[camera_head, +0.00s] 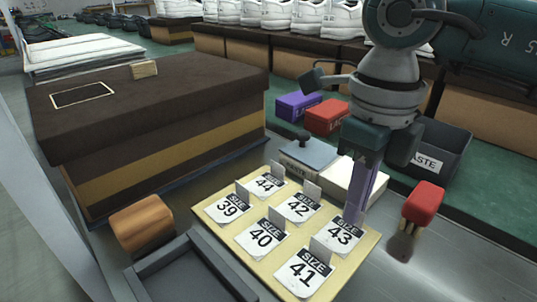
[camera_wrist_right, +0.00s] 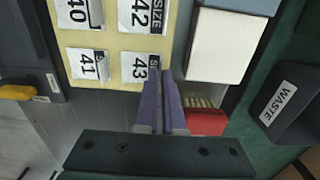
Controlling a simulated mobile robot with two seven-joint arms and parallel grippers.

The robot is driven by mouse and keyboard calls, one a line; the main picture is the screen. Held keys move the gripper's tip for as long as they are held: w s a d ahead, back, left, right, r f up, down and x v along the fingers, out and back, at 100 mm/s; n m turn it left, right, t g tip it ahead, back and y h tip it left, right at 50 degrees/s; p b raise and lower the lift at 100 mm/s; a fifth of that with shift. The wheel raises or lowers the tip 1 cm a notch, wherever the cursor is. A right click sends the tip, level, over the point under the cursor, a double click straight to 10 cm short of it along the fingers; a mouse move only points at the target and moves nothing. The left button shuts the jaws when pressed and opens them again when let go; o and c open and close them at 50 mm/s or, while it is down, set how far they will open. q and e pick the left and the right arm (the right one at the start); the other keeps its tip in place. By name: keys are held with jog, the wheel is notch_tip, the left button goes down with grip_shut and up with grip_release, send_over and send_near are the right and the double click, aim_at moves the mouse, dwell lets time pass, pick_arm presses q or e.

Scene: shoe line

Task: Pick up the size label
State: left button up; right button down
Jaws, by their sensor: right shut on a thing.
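Several white size labels with black headers stand in two rows on a cream board (camera_head: 375,238): 39 (camera_head: 229,206), 44 (camera_head: 267,184), 42 (camera_head: 300,207), 40 (camera_head: 263,238), 43 (camera_head: 341,236) and 41 (camera_head: 304,272). Each has a small upright tab. My right gripper (camera_head: 354,217) points down at the size 43 label with its purple fingers shut on its tab. In the right wrist view, the fingers (camera_wrist_right: 161,98) meet at the edge of the size 43 label (camera_wrist_right: 140,67), and they hide the held part. My left gripper is not in view.
A brown shoe box (camera_head: 150,110) stands at the left. A white pad (camera_head: 350,180), a red-handled brush (camera_head: 424,203) and a dark waste bin (camera_head: 445,150) are close to my right gripper. A grey tray (camera_head: 190,270) and a wooden block (camera_head: 141,227) lie in front.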

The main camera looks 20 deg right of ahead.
dwell(0.7)
notch_tip(320, 180, up, 20)
jog(key=p, duration=0.5)
dwell(0.4)
